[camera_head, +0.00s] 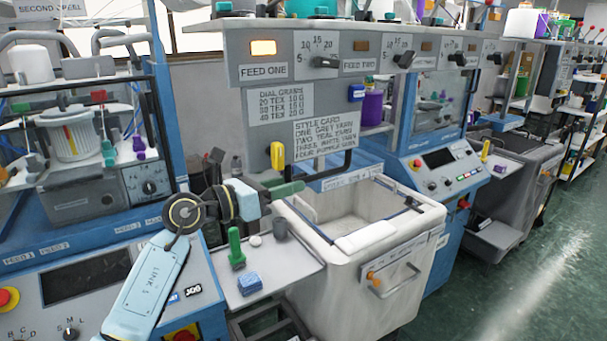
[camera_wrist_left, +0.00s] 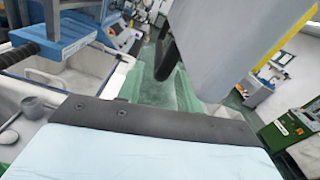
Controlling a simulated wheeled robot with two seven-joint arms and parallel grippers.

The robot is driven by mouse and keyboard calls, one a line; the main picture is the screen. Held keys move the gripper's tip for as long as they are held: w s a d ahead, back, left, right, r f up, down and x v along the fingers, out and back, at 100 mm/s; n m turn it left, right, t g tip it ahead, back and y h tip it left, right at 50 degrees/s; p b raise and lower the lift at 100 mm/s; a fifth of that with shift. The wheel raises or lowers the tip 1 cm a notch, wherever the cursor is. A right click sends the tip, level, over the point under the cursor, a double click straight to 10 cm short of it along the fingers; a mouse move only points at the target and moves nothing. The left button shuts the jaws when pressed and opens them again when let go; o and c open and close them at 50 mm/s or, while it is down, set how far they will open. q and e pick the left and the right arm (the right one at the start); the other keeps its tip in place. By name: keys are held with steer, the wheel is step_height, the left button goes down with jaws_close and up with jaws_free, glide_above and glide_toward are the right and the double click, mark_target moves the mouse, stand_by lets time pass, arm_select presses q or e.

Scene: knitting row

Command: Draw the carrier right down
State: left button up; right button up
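My left gripper (camera_head: 289,189) has green fingers and is in front of the first machine, below the style card. Beside it a black bar handle (camera_head: 346,162) stands out under the card. I take this bar for the carrier's handle, though the carrier has no readable label. In the left wrist view the green fingers (camera_wrist_left: 164,85) stand apart, and the rounded end of a dark bar (camera_wrist_left: 168,58) overlaps the gap. I cannot tell whether they touch or grip it. My right gripper is out of view.
A white bin (camera_head: 365,258) stands right below the gripper. A small grey shelf (camera_head: 290,262) beside it holds a green tool (camera_head: 236,248) and a blue block (camera_head: 250,284). A yellow piece (camera_head: 277,156) hangs just above the gripper.

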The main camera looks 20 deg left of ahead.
arm_select(q)
steer(key=shift+p+x, duration=0.3)
steer(key=shift+x, duration=1.95)
steer(key=shift+c, duration=0.2)
steer(key=shift+s, duration=0.1)
jaws_close()
